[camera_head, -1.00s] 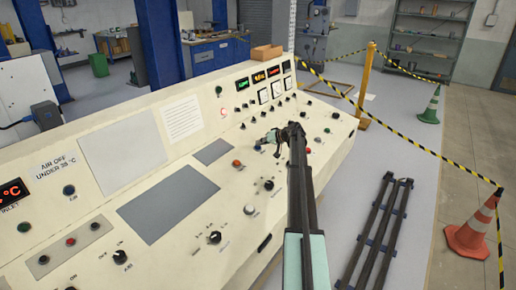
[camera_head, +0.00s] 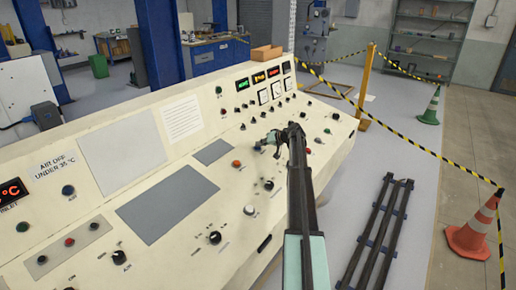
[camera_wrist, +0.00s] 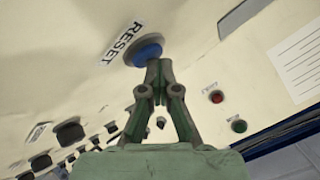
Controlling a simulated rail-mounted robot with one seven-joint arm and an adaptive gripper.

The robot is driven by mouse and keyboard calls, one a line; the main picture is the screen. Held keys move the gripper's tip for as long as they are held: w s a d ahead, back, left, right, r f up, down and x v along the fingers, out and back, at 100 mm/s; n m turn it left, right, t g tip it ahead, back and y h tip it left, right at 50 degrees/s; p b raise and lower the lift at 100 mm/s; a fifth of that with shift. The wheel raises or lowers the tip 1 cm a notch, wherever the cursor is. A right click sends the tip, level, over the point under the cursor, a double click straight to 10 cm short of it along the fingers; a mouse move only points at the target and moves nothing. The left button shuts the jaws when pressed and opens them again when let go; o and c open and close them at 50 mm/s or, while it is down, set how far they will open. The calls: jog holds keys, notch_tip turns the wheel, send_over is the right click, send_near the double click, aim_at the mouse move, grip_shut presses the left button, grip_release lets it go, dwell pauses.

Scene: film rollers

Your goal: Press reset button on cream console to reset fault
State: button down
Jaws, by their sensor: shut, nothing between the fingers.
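The cream console (camera_head: 190,222) fills the left and middle of the head view, with a sloped face full of knobs and buttons. In the wrist view its surface (camera_wrist: 70,60) carries a blue button (camera_wrist: 143,52) beside a label (camera_wrist: 122,43) reading RESET. My gripper (camera_wrist: 156,64) is shut and empty, its fingertips at the lower edge of the blue button in the picture. Whether they touch or press it I cannot tell. In the head view my gripper (camera_head: 266,141) is over the right part of the console, and my arm hides part of the panel there.
A red button (camera_wrist: 216,97) and a green button (camera_wrist: 239,126) sit right of my gripper in the wrist view, and dark knobs (camera_wrist: 69,132) lie at lower left. Right of the console are a black rack (camera_head: 376,230), striped tape (camera_head: 430,137) and an orange cone (camera_head: 472,232).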

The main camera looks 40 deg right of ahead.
jog(key=shift+s+r, duration=0.15)
jog(key=shift+r, duration=0.6)
jog(key=r, duration=0.3)
jog(key=s+r, duration=0.1)
jog(key=r, duration=0.1)
jog(key=shift+d, duration=0.25)
jog(key=shift+f, duration=0.1)
dwell(0.6)
